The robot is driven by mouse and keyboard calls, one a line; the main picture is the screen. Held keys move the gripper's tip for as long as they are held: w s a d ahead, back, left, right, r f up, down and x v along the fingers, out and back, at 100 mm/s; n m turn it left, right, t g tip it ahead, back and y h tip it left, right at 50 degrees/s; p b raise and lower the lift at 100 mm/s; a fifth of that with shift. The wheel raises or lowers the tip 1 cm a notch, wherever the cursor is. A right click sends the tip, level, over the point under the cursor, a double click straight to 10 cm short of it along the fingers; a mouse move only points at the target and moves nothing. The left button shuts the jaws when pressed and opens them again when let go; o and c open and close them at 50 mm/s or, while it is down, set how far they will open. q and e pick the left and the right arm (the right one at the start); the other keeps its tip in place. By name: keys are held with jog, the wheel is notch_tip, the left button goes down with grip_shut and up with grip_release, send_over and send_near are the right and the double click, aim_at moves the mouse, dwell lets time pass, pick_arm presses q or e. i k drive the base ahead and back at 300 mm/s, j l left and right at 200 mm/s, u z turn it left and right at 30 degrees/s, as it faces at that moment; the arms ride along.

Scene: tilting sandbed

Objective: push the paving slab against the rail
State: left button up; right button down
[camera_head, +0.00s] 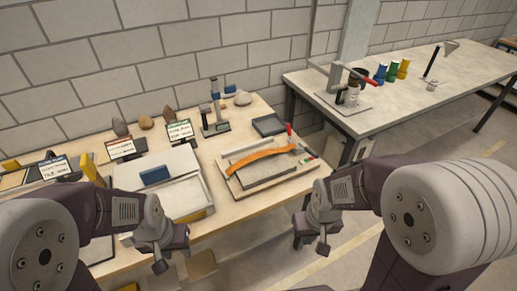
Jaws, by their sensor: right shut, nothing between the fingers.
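I cannot pick out the paving slab or the rail for certain. A wooden-framed bed (240,193) lies on the table right of centre, with a grey flat piece (247,150) at its back. A curved orange strip (262,158) lies across it.
Label cards (120,148), stones (146,122) and a small stand (215,120) line the table's back. A dark tray (269,125) sits behind the bed. A second table (430,100) at right holds coloured bottles (392,71). Open floor lies between the tables.

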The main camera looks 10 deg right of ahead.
aim_at(257, 172)
jog(key=i+l+u, duration=0.15)
jog(key=l, duration=0.2)
jog(key=i+l+u, duration=0.35)
jog(key=l, duration=0.35)
jog(key=i+l+u, duration=0.15)
jog(key=l, duration=0.25)
